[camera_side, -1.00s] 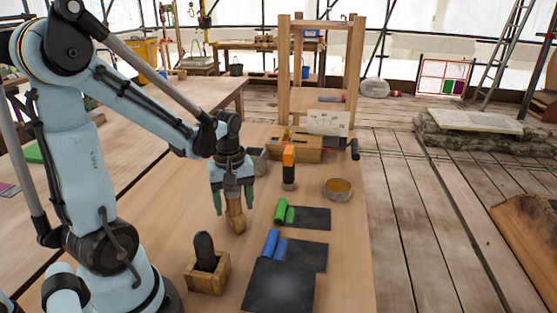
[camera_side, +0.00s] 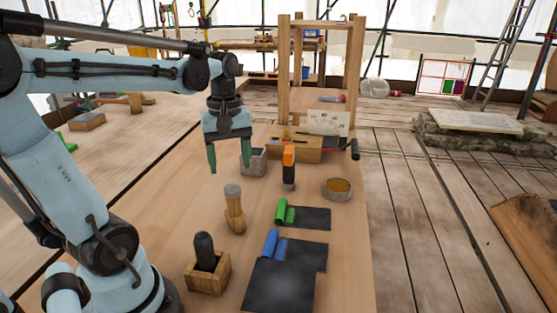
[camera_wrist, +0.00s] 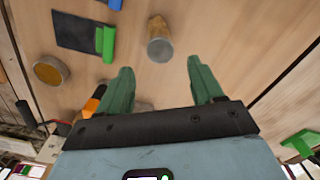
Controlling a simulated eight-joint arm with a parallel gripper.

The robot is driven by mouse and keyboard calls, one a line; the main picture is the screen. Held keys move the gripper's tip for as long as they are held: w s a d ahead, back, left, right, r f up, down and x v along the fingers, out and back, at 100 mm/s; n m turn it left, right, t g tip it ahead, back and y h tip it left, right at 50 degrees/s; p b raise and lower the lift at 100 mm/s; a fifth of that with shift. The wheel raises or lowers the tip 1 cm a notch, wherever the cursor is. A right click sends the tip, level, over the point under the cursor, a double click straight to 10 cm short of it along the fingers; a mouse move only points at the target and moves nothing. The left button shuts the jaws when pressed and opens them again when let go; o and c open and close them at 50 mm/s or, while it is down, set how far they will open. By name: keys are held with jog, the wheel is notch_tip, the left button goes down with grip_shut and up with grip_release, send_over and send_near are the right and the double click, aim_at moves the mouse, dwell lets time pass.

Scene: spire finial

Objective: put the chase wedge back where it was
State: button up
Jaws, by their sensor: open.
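A wooden tool with a round grey top, which I take to be the chase wedge (camera_side: 235,212), stands upright on the bench. In the wrist view the wooden tool (camera_wrist: 160,45) shows beyond the fingertips, roughly between them. My gripper (camera_side: 230,169) is open and empty, above the bench and behind the tool, clear of it. Its two green fingers point down; the gripper also shows in the wrist view (camera_wrist: 160,66). A wooden box (camera_side: 208,277) nearer the camera holds a dark rounded piece (camera_side: 204,250). I cannot tell which marked spot belongs to the wedge.
Right of the tool are a green roll (camera_side: 281,210) and a blue roll (camera_side: 270,243) on dark sheets. An orange-topped dark tool (camera_side: 288,165) stands upright farther back, near a bowl (camera_side: 338,189). A grey container (camera_side: 254,163) and a wooden block (camera_side: 306,155) sit behind.

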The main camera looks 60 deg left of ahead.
jog(key=shift+r, duration=0.3)
jog(key=shift+d, duration=0.25)
jog(key=w+d+f+m+t, duration=0.1)
jog(key=d+m+t, duration=0.2)
jog(key=d+m, duration=0.3)
jog(key=w+d+f+m+t, duration=0.1)
jog(key=d+m+t, duration=0.3)
jog(key=m, duration=0.5)
jog(key=d+f, duration=0.1)
jog(key=d, duration=0.1)
jog(key=shift+w+d+f, duration=0.15)
jog(key=shift+w+d, duration=0.1)
jog(key=shift+d, duration=0.15)
